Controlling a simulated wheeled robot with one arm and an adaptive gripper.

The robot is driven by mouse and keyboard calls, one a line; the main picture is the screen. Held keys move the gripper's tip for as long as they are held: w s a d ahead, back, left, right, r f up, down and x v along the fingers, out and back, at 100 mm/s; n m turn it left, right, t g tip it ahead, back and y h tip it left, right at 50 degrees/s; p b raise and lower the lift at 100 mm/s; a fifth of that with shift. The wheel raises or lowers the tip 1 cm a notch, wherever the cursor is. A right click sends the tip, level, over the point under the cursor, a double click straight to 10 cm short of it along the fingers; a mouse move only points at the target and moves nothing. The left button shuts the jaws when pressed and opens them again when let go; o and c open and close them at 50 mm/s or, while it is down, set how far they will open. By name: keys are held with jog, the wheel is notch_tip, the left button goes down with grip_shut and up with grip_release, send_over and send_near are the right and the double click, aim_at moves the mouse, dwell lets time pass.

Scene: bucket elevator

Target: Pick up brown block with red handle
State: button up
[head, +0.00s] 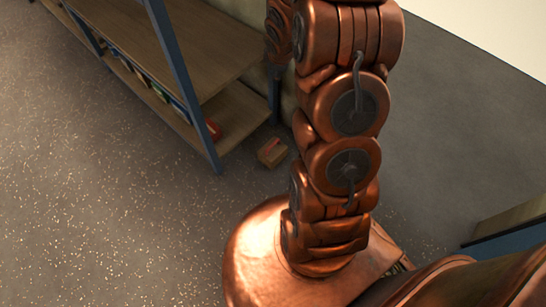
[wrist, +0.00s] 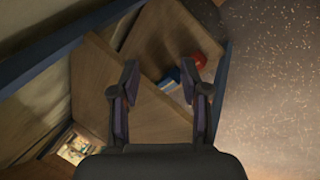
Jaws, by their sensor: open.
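The brown block with a red handle (head: 272,151) sits on the floor in the head view, beside the foot of the shelf unit and just left of my arm. Its red part shows on top. My gripper (wrist: 165,74) shows in the wrist view, with its two dark fingers spread apart and no object held between them. The fingers are seen against brown board-like surfaces of the shelf unit. I cannot make out the block with certainty in the wrist view. My gripper is out of sight in the head view.
A shelf unit (head: 178,60) with blue posts and wooden boards stands at upper left, with several small items on its lower board. In the wrist view a red item (wrist: 200,61) and a blue item (wrist: 170,82) show. Speckled floor (head: 100,210) at left is clear.

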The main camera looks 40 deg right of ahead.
jog(key=w+d+f+n+t+y+b, duration=0.1)
jog(key=w+d+f+n+b, duration=0.1)
jog(key=f, duration=0.5)
jog(key=w+d+f+n+t+b, duration=0.1)
jog(key=w+d+f+b, duration=0.15)
jog(key=f, duration=0.45)
jog(key=n+t+y+b, duration=0.4)
jog(key=n+t+b, duration=0.4)
jog(key=b, duration=0.8)
send_near(272, 145)
jog(key=w+f+m, duration=0.1)
jog(key=w+f, duration=0.1)
jog(key=w, duration=0.1)
jog(key=shift+w+a+f+t+b, duration=0.1)
jog(key=shift+w+a+t+b, duration=0.1)
jog(key=shift+w+b, duration=0.25)
jog(key=shift+w+a+f+t+b, duration=0.1)
jog(key=shift+w+a+t+b, duration=0.1)
jog(key=shift+w, duration=0.4)
jog(key=b+x, duration=0.1)
jog(key=x, duration=0.1)
jog(key=b+x, duration=0.1)
jog(key=x, duration=0.1)
jog(key=shift+s+a+f, duration=0.1)
jog(key=shift+s+f, duration=0.05)
jog(key=shift+f, duration=0.05)
jog(key=shift+w+b, duration=0.4)
jog(key=shift+w, duration=0.15)
jog(key=shift+r, duration=0.1)
jog(key=shift+c, duration=0.3)
